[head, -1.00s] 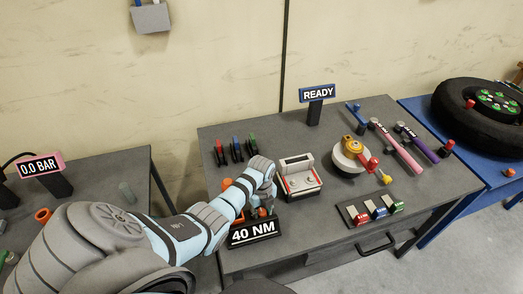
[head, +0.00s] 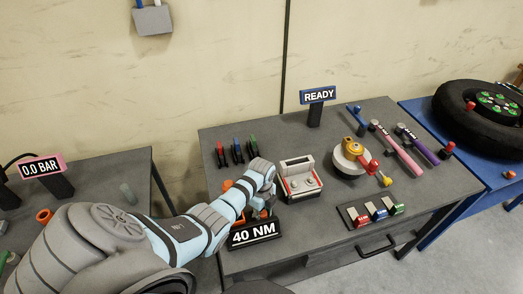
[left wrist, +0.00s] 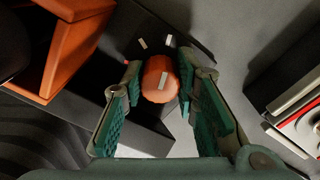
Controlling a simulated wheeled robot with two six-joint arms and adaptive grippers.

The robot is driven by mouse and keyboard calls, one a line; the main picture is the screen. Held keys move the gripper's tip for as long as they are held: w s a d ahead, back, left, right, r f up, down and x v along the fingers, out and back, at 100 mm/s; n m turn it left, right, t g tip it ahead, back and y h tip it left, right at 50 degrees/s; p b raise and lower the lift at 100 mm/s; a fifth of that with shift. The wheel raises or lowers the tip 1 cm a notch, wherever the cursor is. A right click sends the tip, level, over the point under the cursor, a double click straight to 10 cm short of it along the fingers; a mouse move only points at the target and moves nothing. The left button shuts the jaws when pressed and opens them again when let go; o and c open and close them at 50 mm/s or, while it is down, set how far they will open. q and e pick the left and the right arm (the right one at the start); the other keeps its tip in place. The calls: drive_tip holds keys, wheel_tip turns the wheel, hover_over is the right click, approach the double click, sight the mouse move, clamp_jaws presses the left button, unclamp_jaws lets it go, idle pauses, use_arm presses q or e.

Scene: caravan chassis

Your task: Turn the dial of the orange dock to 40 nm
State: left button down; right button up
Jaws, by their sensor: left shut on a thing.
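The orange dock (head: 227,185) stands at the front left of the grey bench, mostly hidden behind my left arm. Its sign (head: 254,234) reads 40 NM. In the left wrist view, its orange body (left wrist: 72,45) is at the upper left, beside a dark base. The round orange dial (left wrist: 160,78) with a white mark sits between the fingers of my left gripper (left wrist: 160,95). Those green-padded fingers are shut on the dial, one on each side. In the head view, my left gripper (head: 264,190) reaches down over the dock. My right gripper is not in view.
A grey and red box (head: 300,180) stands just right of my gripper. Behind are red, blue and green tools (head: 237,151) and a READY sign (head: 317,96). Colored switches (head: 376,211) lie at the front right. A tire (head: 480,110) lies on the blue bench.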

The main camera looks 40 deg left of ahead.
use_arm(q)
drive_tip(key=c, duration=1.3)
unclamp_jaws()
drive_tip(key=shift+r, duration=0.1)
wheel_tip(320, 180, up, 12)
drive_tip(key=shift+f, duration=0.1)
